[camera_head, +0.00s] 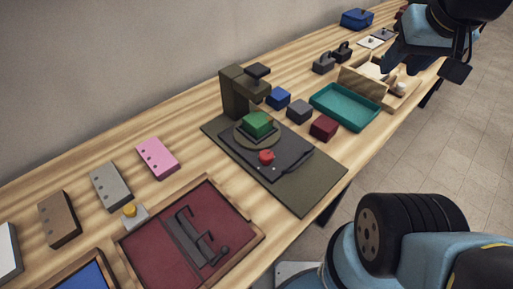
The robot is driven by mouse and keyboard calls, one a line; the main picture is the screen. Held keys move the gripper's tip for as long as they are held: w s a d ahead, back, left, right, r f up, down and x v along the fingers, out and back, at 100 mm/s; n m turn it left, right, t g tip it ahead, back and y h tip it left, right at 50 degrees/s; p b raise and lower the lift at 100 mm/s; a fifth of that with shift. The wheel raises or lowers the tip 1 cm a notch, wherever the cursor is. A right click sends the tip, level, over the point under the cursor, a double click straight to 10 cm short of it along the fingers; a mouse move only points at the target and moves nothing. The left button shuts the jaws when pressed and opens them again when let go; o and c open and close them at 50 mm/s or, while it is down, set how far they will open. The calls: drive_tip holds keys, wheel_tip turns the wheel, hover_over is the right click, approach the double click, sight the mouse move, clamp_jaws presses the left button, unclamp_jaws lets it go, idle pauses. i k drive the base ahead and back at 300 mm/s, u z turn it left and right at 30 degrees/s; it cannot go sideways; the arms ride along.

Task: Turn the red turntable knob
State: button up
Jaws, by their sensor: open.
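The red knob (266,157) is small and round and sits on the front part of a dark turntable unit (282,167). The unit lies on an olive board (317,186) in the middle of the bench. A green block (257,123) stands on the round platter just behind the knob. My gripper (421,68) is in the upper right, above the far end of the bench, well apart from the knob. Its jaws are open, with nothing seen between them.
An olive stand (234,95) rises behind the platter. Blue, grey and dark red blocks (324,127) and a teal tray (344,107) lie to the right. A dark red panel with a handle (150,253) lies in front left. My blue arm links fill the lower right.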

sight(266, 156)
drive_tip(key=u, duration=0.25)
drive_tip(key=k, duration=1.6)
drive_tip(key=z, duration=0.4)
drive_tip(key=i, duration=1)
